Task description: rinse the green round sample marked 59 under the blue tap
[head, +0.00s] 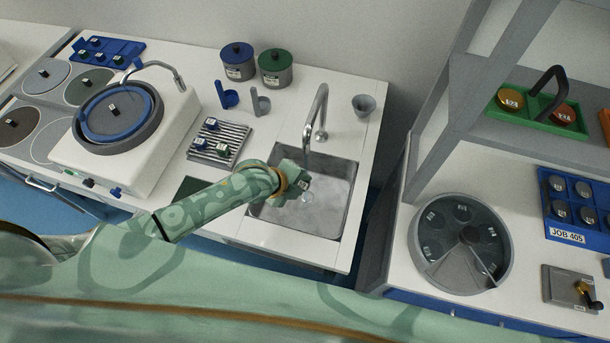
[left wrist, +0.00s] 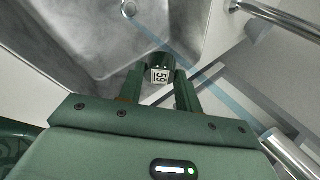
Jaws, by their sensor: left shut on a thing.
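My left gripper (head: 297,190) is over the sink (head: 335,208), its fingers low under the tap. In the left wrist view its two fingers (left wrist: 160,88) are shut on the green sample (left wrist: 161,75), whose pale end face reads 59. The tap (head: 319,110) over the sink looks metallic grey, not blue; its spout end is just above my gripper. A thin bluish stream (left wrist: 205,75) crosses the left wrist view close beside the sample; I cannot tell whether it touches it. A pale ring shows on the sink floor in the head view. My right gripper is not in view.
A grinding machine (head: 75,162) is further left. Two lidded pots (head: 238,73) stand at the back, and a small grey cup (head: 363,106) right of the tap. A round glass-lidded vessel (head: 458,278) sits on the right bench.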

